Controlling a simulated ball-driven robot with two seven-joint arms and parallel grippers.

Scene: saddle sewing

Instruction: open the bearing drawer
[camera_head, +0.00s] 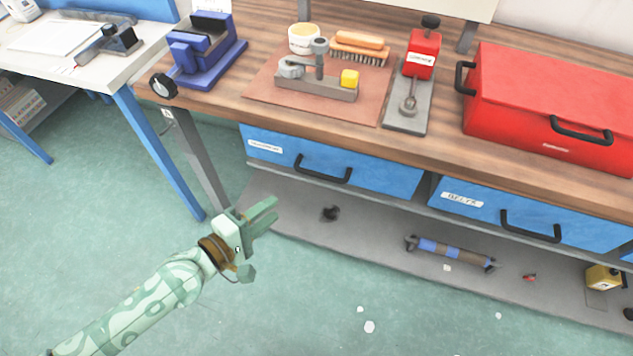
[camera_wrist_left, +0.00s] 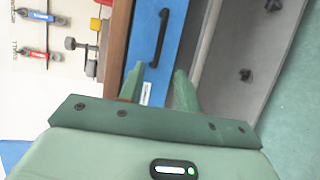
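The left blue drawer (camera_head: 375,174) under the bench top is closed, with a dark bar handle (camera_head: 323,170) and a small white label (camera_head: 264,147) too small to read surely. My left gripper (camera_head: 266,218) is open and empty, in front of and below this drawer's left part, apart from the handle. In the left wrist view a blue drawer front (camera_wrist_left: 172,50) and its dark handle (camera_wrist_left: 160,38) lie beyond the two open fingers (camera_wrist_left: 158,88). My right gripper is not in view.
The right drawer (camera_head: 480,206), labelled BELTS, is closed. A grey lower shelf (camera_head: 375,236) holds a blue-and-brown roller (camera_head: 450,253). A grey bench leg (camera_head: 198,160) stands left of the drawers. A red toolbox (camera_head: 550,105) sits on the bench. The floor in front is mostly clear.

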